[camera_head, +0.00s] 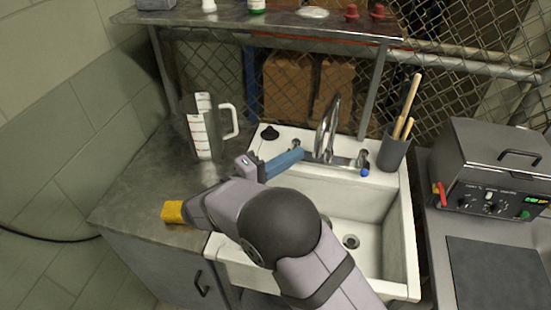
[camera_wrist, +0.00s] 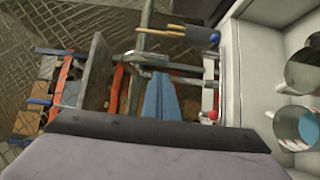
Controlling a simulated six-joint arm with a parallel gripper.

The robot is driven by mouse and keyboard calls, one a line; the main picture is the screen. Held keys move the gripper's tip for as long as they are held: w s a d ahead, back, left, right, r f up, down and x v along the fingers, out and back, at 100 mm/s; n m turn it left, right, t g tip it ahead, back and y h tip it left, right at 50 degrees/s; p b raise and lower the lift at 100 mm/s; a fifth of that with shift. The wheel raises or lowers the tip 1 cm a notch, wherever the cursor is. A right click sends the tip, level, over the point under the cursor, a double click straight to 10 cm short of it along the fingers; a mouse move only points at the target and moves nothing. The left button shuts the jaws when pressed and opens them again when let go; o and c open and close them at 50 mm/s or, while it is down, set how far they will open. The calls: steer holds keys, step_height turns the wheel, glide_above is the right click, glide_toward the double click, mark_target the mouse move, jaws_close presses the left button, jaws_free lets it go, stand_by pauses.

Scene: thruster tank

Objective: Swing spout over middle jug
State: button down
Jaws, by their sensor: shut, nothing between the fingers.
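The chrome swan-neck spout (camera_head: 328,125) rises from the back ledge of the white sink (camera_head: 384,214). My gripper (camera_head: 298,156) has its blue fingers closed and empty, just left of the spout's base; I cannot tell whether they touch it. The fingers also show in the wrist view (camera_wrist: 160,97), near chrome tap parts. A clear measuring jug with red marks (camera_head: 203,130) stands on the left counter. Two round vessels, an upper (camera_wrist: 305,68) and a lower one (camera_wrist: 298,127), are cut off at the wrist view's right edge; my arm may hide them in the head view.
A utensil pot (camera_head: 393,154) stands at the sink's back right corner. A black stopper (camera_head: 270,132) lies at the back left. A yellow sponge (camera_head: 174,212) is on the left counter. A metal shelf (camera_head: 270,25) crosses behind, and a boxy appliance (camera_head: 490,160) stands at right.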

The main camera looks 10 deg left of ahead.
mark_target(314, 154)
steer(key=shift+d+r+p, duration=0.1)
steer(key=shift+d+p, duration=0.35)
steer(key=shift+d, duration=1.15)
steer(key=shift+s+d+p, duration=0.1)
steer(key=shift+d+p, duration=0.85)
steer(key=shift+p, duration=0.05)
